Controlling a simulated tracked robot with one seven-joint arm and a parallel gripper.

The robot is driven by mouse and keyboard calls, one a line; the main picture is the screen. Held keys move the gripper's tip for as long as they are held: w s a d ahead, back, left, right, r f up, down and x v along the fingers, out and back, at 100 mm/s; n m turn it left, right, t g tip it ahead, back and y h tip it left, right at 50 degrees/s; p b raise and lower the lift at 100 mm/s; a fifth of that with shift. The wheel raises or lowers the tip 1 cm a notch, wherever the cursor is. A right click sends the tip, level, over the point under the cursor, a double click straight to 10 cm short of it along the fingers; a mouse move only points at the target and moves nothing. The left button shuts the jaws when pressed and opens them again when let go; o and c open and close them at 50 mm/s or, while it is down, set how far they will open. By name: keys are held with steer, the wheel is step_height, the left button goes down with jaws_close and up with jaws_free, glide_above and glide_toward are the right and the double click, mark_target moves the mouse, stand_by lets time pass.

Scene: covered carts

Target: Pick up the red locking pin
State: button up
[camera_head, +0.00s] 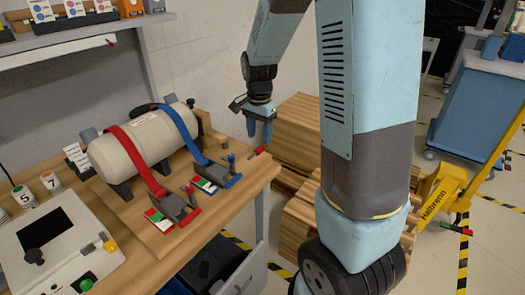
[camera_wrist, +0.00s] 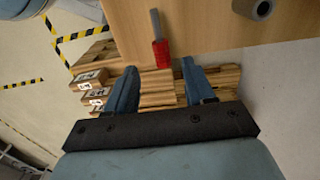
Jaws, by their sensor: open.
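The red locking pin (camera_wrist: 161,53) lies on the wooden table top at its edge. In the wrist view its red end points towards my gripper and its grey shaft points away. In the head view the small red pin (camera_head: 258,151) lies near the table's right back corner. My gripper (camera_head: 260,130) is open and empty, pointing down just above and behind the pin. In the wrist view the pin lies between the lines of the two blue fingers of my gripper (camera_wrist: 159,66), just beyond their tips; contact cannot be told.
A beige tank (camera_head: 140,146) is held on the table (camera_head: 178,240) by a red strap (camera_head: 137,160) and a blue strap (camera_head: 182,130) with ratchets. A white control box (camera_head: 55,240) stands at the front left. Stacked wooden boxes (camera_head: 297,130) stand beyond the table's right edge.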

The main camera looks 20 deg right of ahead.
mark_target(256, 153)
steer(key=shift+w+f, duration=0.15)
steer(key=shift+f, duration=1.2)
steer(key=shift+w+f, duration=0.1)
steer(key=shift+f, duration=1.2)
jaws_close()
